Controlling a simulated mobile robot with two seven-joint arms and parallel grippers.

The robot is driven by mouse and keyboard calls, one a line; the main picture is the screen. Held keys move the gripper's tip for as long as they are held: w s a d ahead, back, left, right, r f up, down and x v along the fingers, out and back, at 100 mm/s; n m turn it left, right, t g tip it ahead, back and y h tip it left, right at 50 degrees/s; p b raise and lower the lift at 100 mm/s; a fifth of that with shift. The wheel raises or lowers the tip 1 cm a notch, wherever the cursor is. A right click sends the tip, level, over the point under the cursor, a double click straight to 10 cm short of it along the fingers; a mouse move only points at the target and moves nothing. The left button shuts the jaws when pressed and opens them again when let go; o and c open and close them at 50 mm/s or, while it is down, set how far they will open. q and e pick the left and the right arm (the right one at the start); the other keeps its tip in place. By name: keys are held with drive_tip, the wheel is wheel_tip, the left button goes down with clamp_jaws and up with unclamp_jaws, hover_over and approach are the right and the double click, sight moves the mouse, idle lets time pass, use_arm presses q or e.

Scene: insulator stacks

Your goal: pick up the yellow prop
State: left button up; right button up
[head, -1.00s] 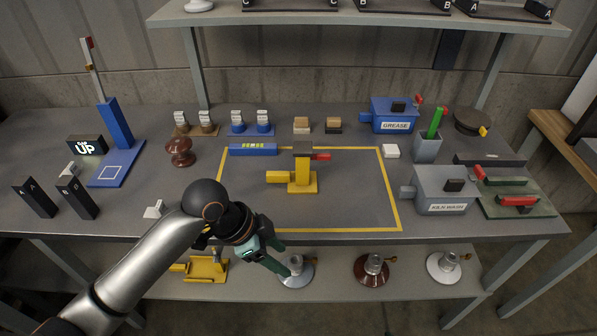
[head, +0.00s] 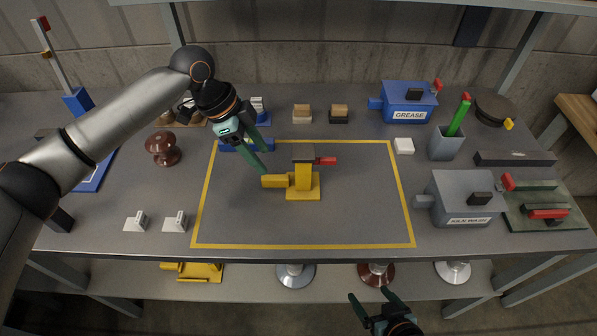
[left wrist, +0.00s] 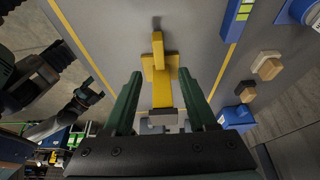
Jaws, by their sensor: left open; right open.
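The yellow prop (head: 302,178) stands upright on the bench inside a yellow outlined rectangle. It has a flat base, a post and a block sticking out to the left. A dark block with a red handle (head: 326,161) sits at its top. My left gripper (head: 265,162) is open and empty, above and just left of the prop. In the left wrist view the prop (left wrist: 158,55) shows between the open fingers, beyond their tips; I see no contact. My right gripper (head: 370,296) is open and empty, low in front of the bench.
A blue bar (head: 232,145) lies at the rectangle's back edge, partly behind my left gripper. A grey kiln wash box (head: 462,195) and a blue grease box (head: 406,100) stand to the right. Another yellow piece (head: 195,271) is on the lower shelf. The rectangle's front is clear.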

sight(277, 176)
use_arm(q)
drive_tip(key=x, duration=0.8)
drive_tip(key=shift+f, duration=0.3)
clamp_jaws()
drive_tip(key=shift+r, duration=0.15)
